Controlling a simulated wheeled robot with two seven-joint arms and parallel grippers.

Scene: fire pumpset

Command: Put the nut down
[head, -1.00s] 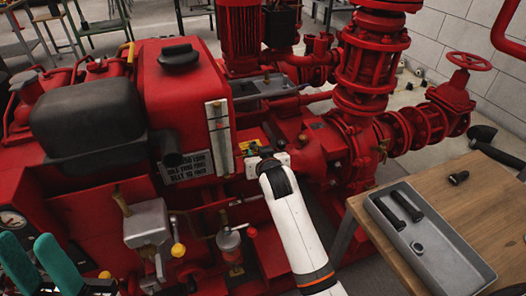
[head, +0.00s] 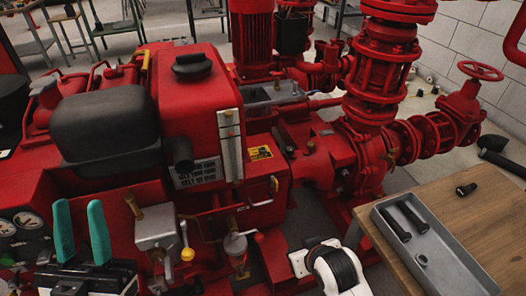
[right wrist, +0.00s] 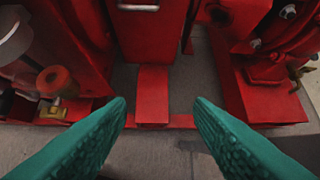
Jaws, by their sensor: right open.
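A small dark ring, which looks like the nut (head: 422,259), lies in the grey tray (head: 443,271) on the wooden table at the right. My right arm comes up at the bottom middle of the head view, left of the table, and its fingers are hidden there. In the right wrist view my right gripper (right wrist: 160,108) is open, with its two teal fingers wide apart and nothing between them. My left gripper (head: 82,228) is at the lower left of the head view, its fingers apart and empty, in front of the red pumpset (head: 190,110).
Two dark bolts (head: 397,223) lie in the tray beyond the ring. The red pump pipes (head: 372,95) rise behind the table. Red frame parts (right wrist: 152,95) and grey floor lie below my right gripper.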

